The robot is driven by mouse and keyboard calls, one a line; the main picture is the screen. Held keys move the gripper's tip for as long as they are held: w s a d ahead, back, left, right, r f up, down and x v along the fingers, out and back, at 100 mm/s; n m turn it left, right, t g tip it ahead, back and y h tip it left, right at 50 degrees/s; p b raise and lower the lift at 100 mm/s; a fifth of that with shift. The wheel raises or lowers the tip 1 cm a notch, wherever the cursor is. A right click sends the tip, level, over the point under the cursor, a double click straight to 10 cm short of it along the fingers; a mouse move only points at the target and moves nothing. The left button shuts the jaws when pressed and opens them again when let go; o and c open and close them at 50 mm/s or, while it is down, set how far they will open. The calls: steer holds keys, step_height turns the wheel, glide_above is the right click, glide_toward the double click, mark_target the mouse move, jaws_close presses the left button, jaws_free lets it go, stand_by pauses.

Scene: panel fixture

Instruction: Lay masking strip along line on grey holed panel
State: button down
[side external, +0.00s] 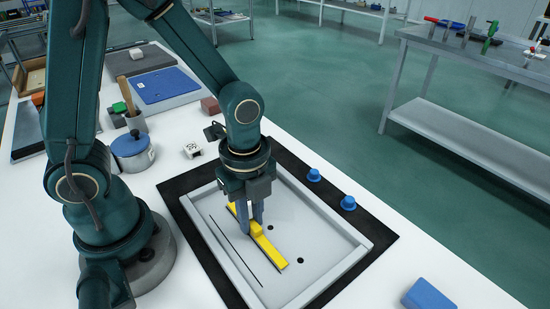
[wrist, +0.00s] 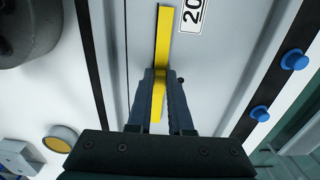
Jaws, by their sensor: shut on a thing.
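A yellow masking strip (side external: 268,250) with a raised grip in its middle lies along the grey holed panel (side external: 222,222), low over it or on it; I cannot tell which. It also shows in the wrist view (wrist: 163,40). My gripper (side external: 250,217) points down and is shut on the strip's raised part; in the wrist view its fingertips (wrist: 160,75) flank the strip. A dark line edges the strip's left side in the wrist view. A separate thin black line (side external: 236,248) runs left of the strip, roughly parallel. My fingers hide part of the strip.
The panel has a raised rim and sits on a black mat (side external: 385,238). Two blue knobs (side external: 314,175) (side external: 348,203) stand on the mat's right side. A small white block (side external: 192,150), a blue pot (side external: 132,150) and a blue block (side external: 428,294) are around it.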

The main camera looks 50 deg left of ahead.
steer(key=shift+f, duration=0.35)
steer(key=c, duration=0.8)
jaws_free()
steer(key=shift+o, duration=0.2)
steer(key=shift+r, duration=0.1)
steer(key=shift+w+r, duration=0.1)
steer(key=shift+r, duration=2.3)
steer(key=s+a+r+n+t, duration=0.1)
steer(key=s+r+n+t, duration=0.1)
steer(key=r+n, duration=0.3)
steer(key=s+a+r+n+t, duration=0.1)
steer(key=a+r+n+t, duration=0.1)
steer(key=n, duration=1.1)
step_height(320, 180, up, 3)
steer(key=shift+s+a+f+t, duration=0.15)
steer(key=shift+s+a+t, duration=0.2)
steer(key=shift+t, duration=0.45)
